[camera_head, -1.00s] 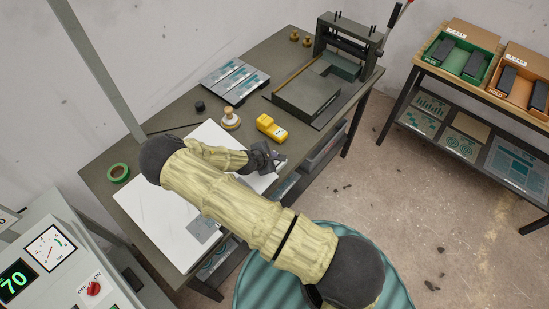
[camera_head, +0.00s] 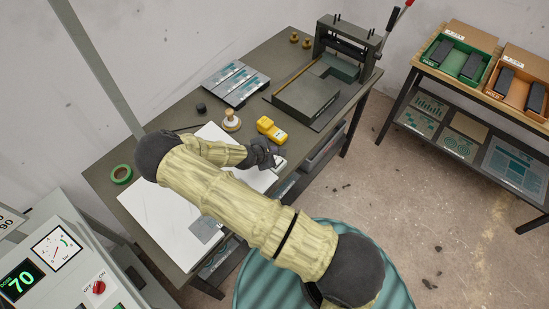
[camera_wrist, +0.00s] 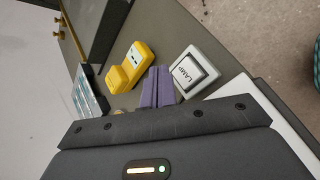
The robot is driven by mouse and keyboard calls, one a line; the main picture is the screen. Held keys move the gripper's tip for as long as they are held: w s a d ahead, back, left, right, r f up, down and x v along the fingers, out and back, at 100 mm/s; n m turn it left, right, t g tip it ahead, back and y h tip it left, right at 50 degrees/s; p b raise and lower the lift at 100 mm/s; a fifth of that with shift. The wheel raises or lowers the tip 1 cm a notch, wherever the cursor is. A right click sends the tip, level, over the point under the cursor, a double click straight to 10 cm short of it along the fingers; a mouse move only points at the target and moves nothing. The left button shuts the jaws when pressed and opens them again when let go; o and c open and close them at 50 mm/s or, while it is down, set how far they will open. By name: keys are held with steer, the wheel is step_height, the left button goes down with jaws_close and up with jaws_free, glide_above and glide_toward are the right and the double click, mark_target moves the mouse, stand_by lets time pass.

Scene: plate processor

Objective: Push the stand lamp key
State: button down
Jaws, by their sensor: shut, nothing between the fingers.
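The lamp key is a pale rocker switch marked LAMP (camera_wrist: 194,72) in a white frame, near the table's edge. In the head view its pale housing (camera_head: 280,163) shows just right of my gripper (camera_head: 270,158). In the wrist view my gripper's purple fingers (camera_wrist: 158,86) are together and empty, with their tips just left of the key. Whether they touch its frame, and how high they are above the table, I cannot tell. The lamp itself cannot be made out.
A yellow device (camera_wrist: 130,68) lies close to my fingertips on the left. White sheets (camera_head: 165,222) cover the near table. A brass-coloured knob-topped piece (camera_head: 231,122), a green tape roll (camera_head: 121,174) and a dark press (camera_head: 308,95) stand on the table. A control panel (camera_head: 65,265) is at lower left.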

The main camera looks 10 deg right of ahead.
steer(key=shift+r+p, duration=0.55)
steer(key=shift+r, duration=0.65)
steer(key=shift+s, duration=0.1)
steer(key=s+d+r+m+g+y+b, duration=0.1)
steer(key=s+r+m+g+y+b, duration=0.2)
steer(key=s+r+m, duration=1.4)
steer(key=s+r+y+b, duration=0.2)
steer(key=s+y+b, duration=0.1)
steer(key=b, duration=0.3)
steer(key=shift+r+g+y, duration=0.3)
steer(key=shift+r+y, duration=0.05)
steer(key=shift+y, duration=0.05)
